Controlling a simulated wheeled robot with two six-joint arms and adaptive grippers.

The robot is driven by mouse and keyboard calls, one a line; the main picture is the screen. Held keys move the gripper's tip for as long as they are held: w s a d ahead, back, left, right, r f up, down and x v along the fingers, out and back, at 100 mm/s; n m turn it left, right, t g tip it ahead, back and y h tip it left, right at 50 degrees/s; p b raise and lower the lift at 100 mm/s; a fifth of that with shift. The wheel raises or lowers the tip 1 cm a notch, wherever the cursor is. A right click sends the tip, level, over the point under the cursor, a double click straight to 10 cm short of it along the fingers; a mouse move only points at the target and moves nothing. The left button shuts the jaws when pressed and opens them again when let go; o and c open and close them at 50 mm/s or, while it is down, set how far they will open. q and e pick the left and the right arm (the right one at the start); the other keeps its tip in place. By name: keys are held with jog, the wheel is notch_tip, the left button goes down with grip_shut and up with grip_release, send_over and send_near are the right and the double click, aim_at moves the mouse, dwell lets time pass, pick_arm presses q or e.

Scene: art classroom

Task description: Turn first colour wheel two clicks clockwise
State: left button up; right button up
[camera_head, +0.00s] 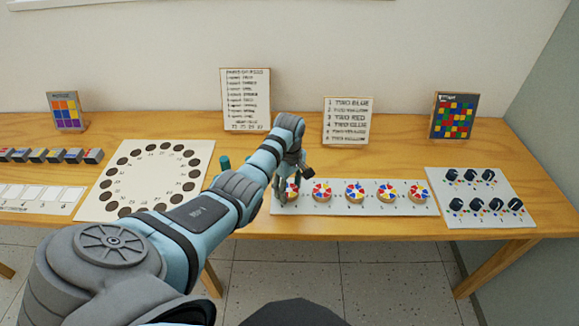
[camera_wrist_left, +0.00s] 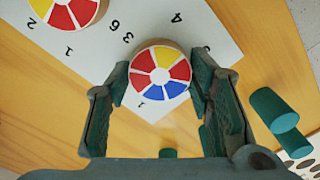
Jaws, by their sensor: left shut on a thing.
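The first colour wheel (camera_wrist_left: 160,72) is a round wooden-edged disc with red, yellow, blue and white sectors. In the left wrist view it sits between the fingers of my left gripper (camera_wrist_left: 161,84), which is shut on its sides. In the head view the left gripper (camera_head: 290,183) comes down over this leftmost wheel (camera_head: 292,190) and hides part of it. The wheel stands on a white board (camera_head: 350,208) with printed numbers. A second colour wheel (camera_head: 322,190) is to its right, apart from the gripper. My right gripper is not in view.
Several more wheels, such as one at the right end (camera_head: 418,191), continue the row. A board with black knobs (camera_head: 445,212) is on the right. A board with a ring of dark discs (camera_head: 130,180) is on the left. A green cylinder (camera_head: 224,163) stands close to my left arm.

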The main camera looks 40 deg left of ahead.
pick_arm(q)
jog(key=shift+r+m+p, duration=0.15)
jog(key=shift+m+p, duration=0.55)
jog(key=shift+m, duration=0.1)
jog(key=shift+m+p, duration=0.7)
jog(key=shift+m, duration=0.5)
jog(key=m+p, duration=0.1)
jog(key=m, duration=0.1)
jog(key=shift+w+m, duration=0.1)
jog(key=shift+m, duration=0.3)
jog(key=m, duration=0.3)
jog(key=shift+m, duration=0.4)
jog(key=m+p, duration=0.1)
jog(key=m, duration=0.8)
jog(key=shift+m, duration=0.4)
jog(key=shift+w+m, duration=0.1)
jog(key=shift+m, duration=1.6)
